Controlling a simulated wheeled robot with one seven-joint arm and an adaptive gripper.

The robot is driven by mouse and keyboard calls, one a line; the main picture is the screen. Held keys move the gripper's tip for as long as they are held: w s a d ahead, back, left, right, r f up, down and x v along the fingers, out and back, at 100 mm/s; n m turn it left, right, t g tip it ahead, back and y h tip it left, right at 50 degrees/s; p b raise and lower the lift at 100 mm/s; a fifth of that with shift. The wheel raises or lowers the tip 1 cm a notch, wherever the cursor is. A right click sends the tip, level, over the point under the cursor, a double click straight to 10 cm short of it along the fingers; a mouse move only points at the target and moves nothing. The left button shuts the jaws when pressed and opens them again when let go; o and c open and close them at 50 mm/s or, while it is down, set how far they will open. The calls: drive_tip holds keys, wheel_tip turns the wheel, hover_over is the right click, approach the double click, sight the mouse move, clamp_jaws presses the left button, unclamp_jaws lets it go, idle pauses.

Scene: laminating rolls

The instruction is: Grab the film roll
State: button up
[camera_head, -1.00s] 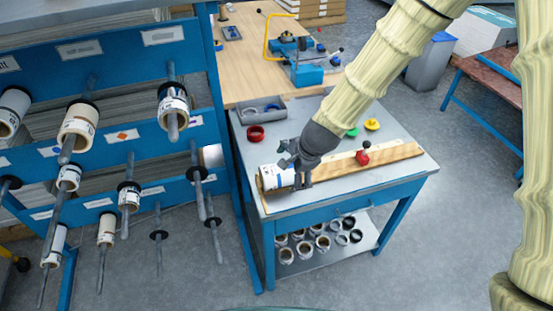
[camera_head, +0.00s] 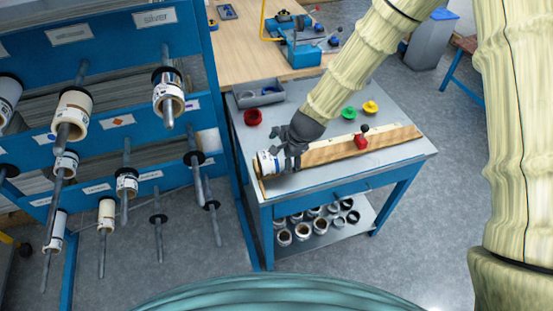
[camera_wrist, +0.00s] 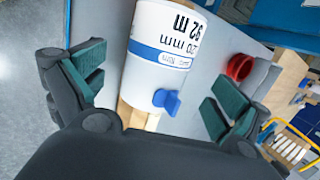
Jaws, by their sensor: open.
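The film roll (camera_head: 268,163) is white with a blue band and lies at the near left end of the wooden board on the small blue-framed table. In the wrist view the film roll (camera_wrist: 165,50) shows printed text and a blue tab (camera_wrist: 167,101) on its side. My gripper (camera_head: 284,153) is at the roll, coming from its right and above. In the wrist view my gripper (camera_wrist: 160,90) is open, with one green-padded finger on each side of the roll and visible gaps. The roll's underside is hidden.
The wooden board (camera_head: 390,139) carries a red clamp (camera_head: 361,139). A red ring (camera_head: 253,117), a grey tray (camera_head: 259,95) and green (camera_head: 348,113) and yellow (camera_head: 370,107) pieces lie behind. A blue rack (camera_head: 110,130) with rolls on rods stands left. Several rings fill the lower shelf.

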drive_tip(key=shift+a+p+x, duration=0.25)
drive_tip(key=shift+p+x, duration=0.55)
drive_tip(key=shift+x, duration=0.5)
drive_tip(key=shift+p+x, duration=0.35)
drive_tip(key=shift+x, duration=0.8)
drive_tip(key=shift+s+f, duration=0.1)
drive_tip(key=shift+s, duration=0.1)
drive_tip(key=c, duration=1.3)
drive_tip(key=shift+c, duration=0.2)
drive_tip(key=shift+r+b, duration=1.4)
drive_tip(key=shift+r, duration=3.65)
